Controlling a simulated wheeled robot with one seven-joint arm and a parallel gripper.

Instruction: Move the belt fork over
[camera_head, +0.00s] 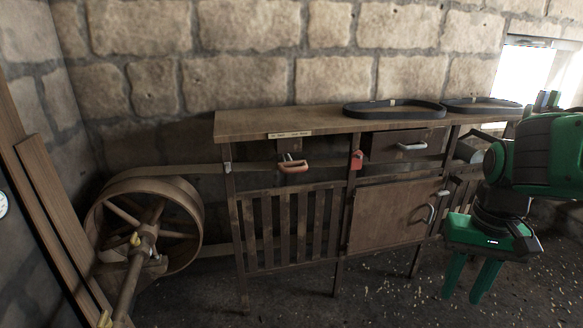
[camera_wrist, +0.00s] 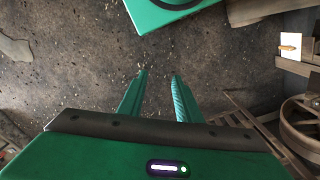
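A handle with an orange-brown grip (camera_head: 293,166), which looks like the belt fork's handle, sits at the front of the wooden bench, below a small label (camera_head: 290,134). A flat belt (camera_head: 240,168) runs from the large wheel (camera_head: 190,205) at the left toward the bench behind its front. My gripper (camera_head: 463,297) hangs at the right, pointing down, well apart from the handle. Its green fingers are parted and empty. In the wrist view my gripper (camera_wrist: 159,78) shows bare floor between its fingers. The fork's prongs cannot be made out.
The bench (camera_head: 235,125) carries two black belt loops, one in the middle (camera_head: 390,117) and one at the right. Below are a drawer (camera_head: 385,150), a red tag or lock (camera_head: 357,160), and a cabinet door (camera_head: 385,220). Planks (camera_head: 60,215) lean at the left. Floor before the bench is clear.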

